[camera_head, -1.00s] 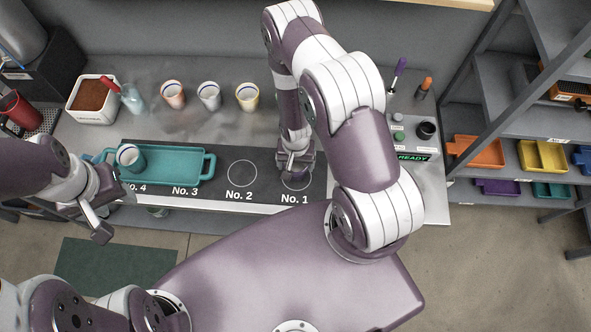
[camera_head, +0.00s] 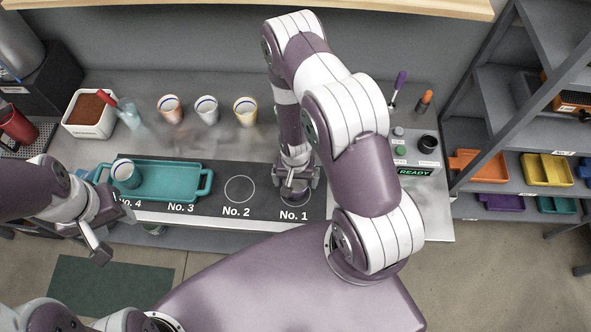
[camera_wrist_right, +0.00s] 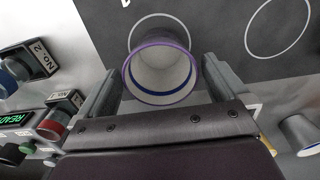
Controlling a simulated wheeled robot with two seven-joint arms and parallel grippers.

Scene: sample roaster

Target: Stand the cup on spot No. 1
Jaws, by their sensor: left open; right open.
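A cup with a purple rim (camera_wrist_right: 160,72) and a blue line inside stands upright at spot No. 1. A white arc of the spot's circle shows beyond it in the right wrist view. In the head view the cup (camera_head: 294,194) is partly hidden beneath my right gripper (camera_head: 298,186). The right gripper is open, and its two fingers (camera_wrist_right: 160,90) are on either side of the cup with small gaps. The label No. 1 (camera_head: 294,216) is in front of the spot. My left gripper (camera_head: 108,232) is open and empty at the left, in front of the teal tray.
A teal tray (camera_head: 180,183) with a cup (camera_head: 125,173) at its left end covers part of the dark strip. Spot No. 2 (camera_head: 239,189) is empty. Several cups, including a yellow-rimmed one (camera_head: 245,111), stand behind. A panel reading READY (camera_head: 414,172) is at right.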

